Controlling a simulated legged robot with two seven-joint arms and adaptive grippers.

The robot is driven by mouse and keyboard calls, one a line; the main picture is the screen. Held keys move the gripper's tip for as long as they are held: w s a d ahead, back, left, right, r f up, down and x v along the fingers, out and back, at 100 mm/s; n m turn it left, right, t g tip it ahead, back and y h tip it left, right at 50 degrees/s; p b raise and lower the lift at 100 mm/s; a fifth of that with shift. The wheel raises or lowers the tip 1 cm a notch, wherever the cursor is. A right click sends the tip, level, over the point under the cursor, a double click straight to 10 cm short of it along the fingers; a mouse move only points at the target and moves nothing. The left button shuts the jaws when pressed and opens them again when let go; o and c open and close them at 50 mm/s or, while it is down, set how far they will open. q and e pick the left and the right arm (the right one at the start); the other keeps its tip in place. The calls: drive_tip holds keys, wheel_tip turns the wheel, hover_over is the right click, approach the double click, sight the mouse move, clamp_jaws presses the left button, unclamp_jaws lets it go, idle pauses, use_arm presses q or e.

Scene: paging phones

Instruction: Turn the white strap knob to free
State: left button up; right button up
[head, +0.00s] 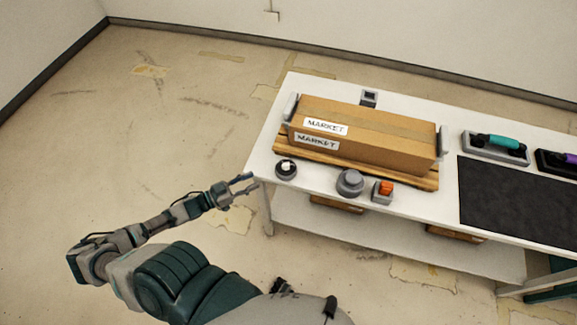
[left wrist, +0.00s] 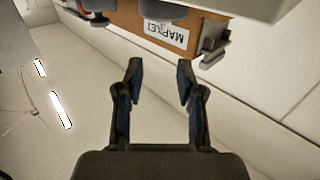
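The white strap knob (head: 286,166) sits on a round dark base at the near left corner of the white table, in front of a cardboard box (head: 365,135) labelled MARKET. My left gripper (head: 243,183) is just left of the table's left edge in the head view, apart from the knob. In the left wrist view its two fingers (left wrist: 160,82) stand apart with nothing between them. The box also shows there, upside down at the top (left wrist: 128,14). I cannot tell the knob for certain in that view. My right gripper is not in view.
A grey round knob (head: 350,182) and an orange-topped switch (head: 384,190) stand along the table's (head: 262,150) front edge. The box lies on a wooden board (head: 405,179) between grey end brackets. A dark mat (head: 510,205) and teal-handled device (head: 495,146) are at right.

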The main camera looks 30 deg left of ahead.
sight(282, 166)
use_arm(q)
drive_tip(key=x, duration=0.5)
drive_tip(key=a+b+x, duration=0.1)
drive_tip(key=x, duration=0.2)
drive_tip(key=shift+w+f, duration=0.2)
drive_tip(key=shift+w, duration=0.1)
drive_tip(key=x, duration=0.6)
drive_tip(key=shift+w+d, duration=0.1)
drive_tip(key=shift+d, duration=0.4)
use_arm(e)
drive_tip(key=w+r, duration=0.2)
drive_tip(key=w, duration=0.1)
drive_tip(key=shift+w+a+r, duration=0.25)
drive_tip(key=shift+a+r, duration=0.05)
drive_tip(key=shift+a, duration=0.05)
use_arm(q)
drive_tip(key=shift+a, duration=0.15)
drive_tip(key=shift+a, duration=0.1)
drive_tip(key=shift+c, duration=0.2)
drive_tip(key=shift+a, duration=0.1)
clamp_jaws()
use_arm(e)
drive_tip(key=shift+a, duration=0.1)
